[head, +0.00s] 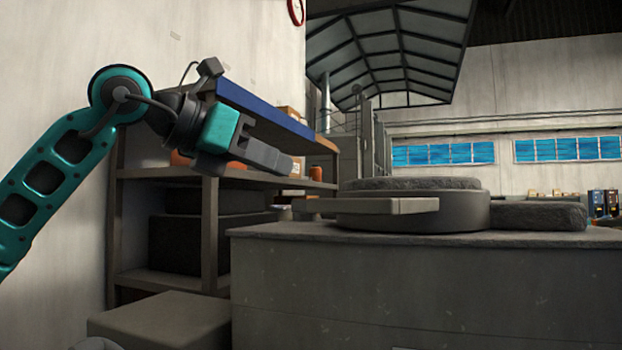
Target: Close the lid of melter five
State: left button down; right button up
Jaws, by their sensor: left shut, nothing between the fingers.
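The melter (420,285) is a broad grey block in the right half of the head view. On its top sits a low round grey collar (465,212) with a dark, rough disc (412,184) on it. A flat grey bar (385,206) sticks out from the collar's front left. I cannot tell for certain which part is the lid, and no number shows. My left gripper (286,163) is shut and empty, in the air left of the collar and apart from it in the picture. My right gripper is not in view.
A shelf rack (210,235) with boxes and orange jars stands against the wall behind my left arm. A dark rough slab (540,216) lies right of the collar. A low grey block (155,320) stands at the lower left. A large ribbed hood (390,50) hangs above.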

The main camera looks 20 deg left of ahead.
aim_at(359, 189)
pick_arm(q)
jog(key=x, duration=0.8)
jog(key=r+x, duration=0.1)
jog(key=x, duration=0.3)
jog(key=shift+w+d+f, duration=0.1)
jog(key=shift+w+d, duration=0.2)
jog(key=shift+w, duration=0.15)
jog(key=shift+w+d+p, duration=0.15)
jog(key=shift+d+p, duration=0.15)
jog(key=shift+p, duration=0.1)
jog(key=w+d+p, duration=0.1)
jog(key=w+d, duration=0.1)
jog(key=w+d+p, duration=0.4)
jog(key=d, duration=0.1)
jog(key=shift+r, duration=0.25)
jog(key=shift+w+d+f, duration=0.1)
jog(key=shift+w+d, duration=0.05)
jog(key=shift+w, duration=0.15)
jog(key=shift+s+f, duration=0.15)
